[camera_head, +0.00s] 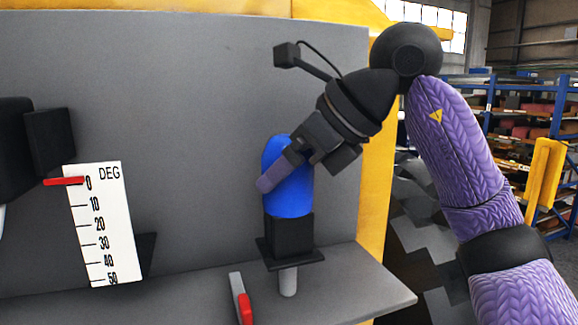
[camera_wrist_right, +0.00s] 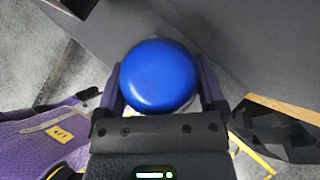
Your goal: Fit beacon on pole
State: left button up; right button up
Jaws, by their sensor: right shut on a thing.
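The beacon (camera_head: 290,195) has a blue dome on a black square base with a wide black flange. It stands upright over a short grey pole (camera_head: 288,283) above the grey shelf. The flange hides the pole's top, so I cannot tell how far the beacon sits on it. My right gripper (camera_head: 283,170) is shut on the blue dome, reaching in from the upper right. In the right wrist view, the round dome of the beacon (camera_wrist_right: 158,76) lies between both fingers, and the pole is hidden. My left gripper is not clearly seen.
A grey lever with a red face (camera_head: 241,300) stands left of the pole. A white degree scale (camera_head: 103,225) with a red pointer (camera_head: 63,181) at 0 is further left. A grey panel (camera_head: 200,100) rises behind. An unclear dark shape (camera_head: 48,140) fills the left edge.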

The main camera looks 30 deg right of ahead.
aim_at(289, 217)
jog(key=shift+f+b, duration=2.5)
jog(key=shift+f, duration=0.7)
jog(key=o, duration=1.2)
jog(key=p+v, duration=0.1)
jog(key=v, duration=0.9)
